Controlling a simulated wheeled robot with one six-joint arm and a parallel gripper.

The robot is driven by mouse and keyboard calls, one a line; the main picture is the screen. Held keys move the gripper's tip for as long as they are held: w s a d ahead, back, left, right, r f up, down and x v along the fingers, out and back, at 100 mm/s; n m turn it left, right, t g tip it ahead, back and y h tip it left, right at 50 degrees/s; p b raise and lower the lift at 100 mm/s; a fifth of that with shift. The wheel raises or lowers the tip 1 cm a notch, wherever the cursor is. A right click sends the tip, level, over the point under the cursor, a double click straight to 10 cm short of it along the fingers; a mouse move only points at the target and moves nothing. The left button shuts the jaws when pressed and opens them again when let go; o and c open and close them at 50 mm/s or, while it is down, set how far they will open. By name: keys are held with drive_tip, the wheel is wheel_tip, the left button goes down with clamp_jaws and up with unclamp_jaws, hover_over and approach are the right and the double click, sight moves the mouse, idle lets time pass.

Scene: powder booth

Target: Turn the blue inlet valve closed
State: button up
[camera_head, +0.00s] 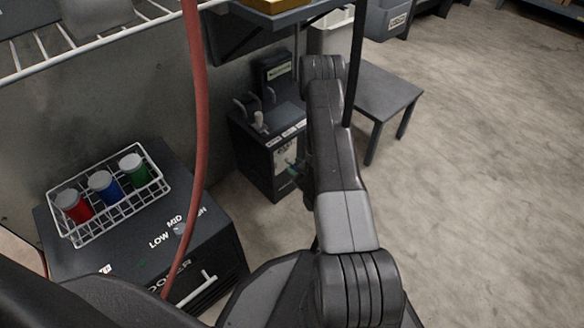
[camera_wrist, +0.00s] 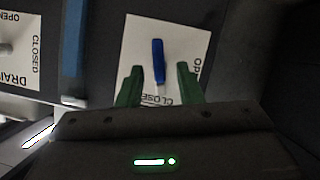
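The blue inlet valve handle (camera_wrist: 158,60) stands out from a white label plate (camera_wrist: 140,30) in the wrist view. The plate reads "CLOSED" along its lower edge and part of "OPEN" at its right edge. The handle's long side runs up and down in this view. My gripper (camera_wrist: 157,72) is open, with one green finger on each side of the handle's lower part. A gap shows on both sides; depth to the handle is hard to tell. In the head view my arm hides most of the gripper and valve at the dark cabinet (camera_head: 255,165).
A second plate reading "DRAIN" (camera_wrist: 22,70) and a blue bar (camera_wrist: 73,45) lie left of the valve. A red hose (camera_head: 196,110) hangs near my arm. A wire basket of jars (camera_head: 150,193) sits on the cooler (camera_head: 200,258). A small table (camera_head: 385,92) stands behind.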

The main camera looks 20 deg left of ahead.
drive_tip(key=shift+x, duration=1.25)
clamp_jaws()
drive_tip(key=shift+m+g, duration=0.8)
drive_tip(key=shift+m, duration=0.3)
unclamp_jaws()
drive_tip(key=shift+d, duration=0.1)
